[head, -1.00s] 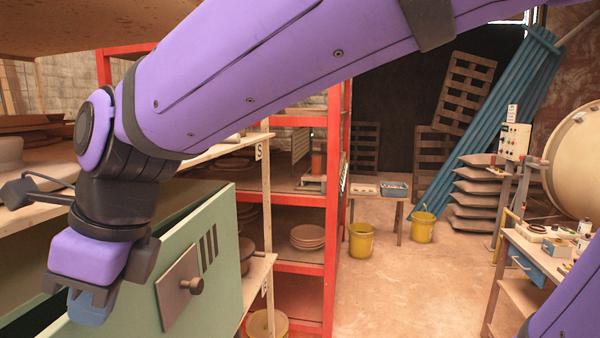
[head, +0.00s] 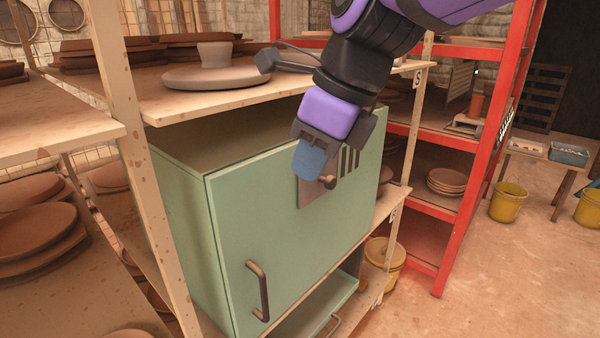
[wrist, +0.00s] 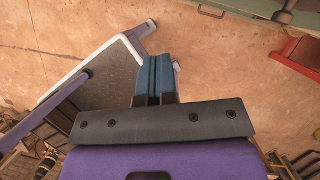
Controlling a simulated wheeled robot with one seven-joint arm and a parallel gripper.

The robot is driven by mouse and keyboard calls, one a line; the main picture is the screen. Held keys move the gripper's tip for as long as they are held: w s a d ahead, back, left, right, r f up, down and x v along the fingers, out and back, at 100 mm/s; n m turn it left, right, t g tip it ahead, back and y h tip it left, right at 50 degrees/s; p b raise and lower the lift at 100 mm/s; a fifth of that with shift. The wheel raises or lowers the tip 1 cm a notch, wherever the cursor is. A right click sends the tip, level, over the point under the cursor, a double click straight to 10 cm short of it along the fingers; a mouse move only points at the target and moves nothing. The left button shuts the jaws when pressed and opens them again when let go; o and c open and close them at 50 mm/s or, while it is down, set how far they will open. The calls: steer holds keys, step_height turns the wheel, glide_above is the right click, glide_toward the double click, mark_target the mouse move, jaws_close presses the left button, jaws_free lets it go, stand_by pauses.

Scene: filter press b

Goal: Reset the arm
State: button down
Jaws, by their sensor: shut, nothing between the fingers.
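My gripper (head: 309,164) hangs from my purple and black arm in the head view, with its blue fingers pointing down. It is shut with nothing held. It is in front of the upper part of the green cabinet (head: 270,230) and hides part of a square plate with a knob (head: 328,182). Whether it touches the cabinet cannot be told. In the wrist view the blue fingers (wrist: 153,78) lie side by side over the floor.
The cabinet front has a dark bar handle (head: 260,290); below it a green drawer (head: 315,305) sticks out. Wooden shelves (head: 230,103) hold pottery. A red rack (head: 480,150) stands to the right.

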steer(key=s+v, duration=0.1)
steer(key=v, duration=0.5)
steer(key=s+d+f+n+t+h, duration=0.1)
steer(key=d+f+n, duration=0.3)
steer(key=d+n, duration=0.7)
steer(key=s+d+f+n+t+h, duration=0.2)
steer(key=s+d+f+n+h, duration=0.1)
steer(key=d+n, duration=0.8)
steer(key=s+d+f, duration=0.1)
steer(key=d, duration=0.2)
steer(key=shift+t, duration=0.3)
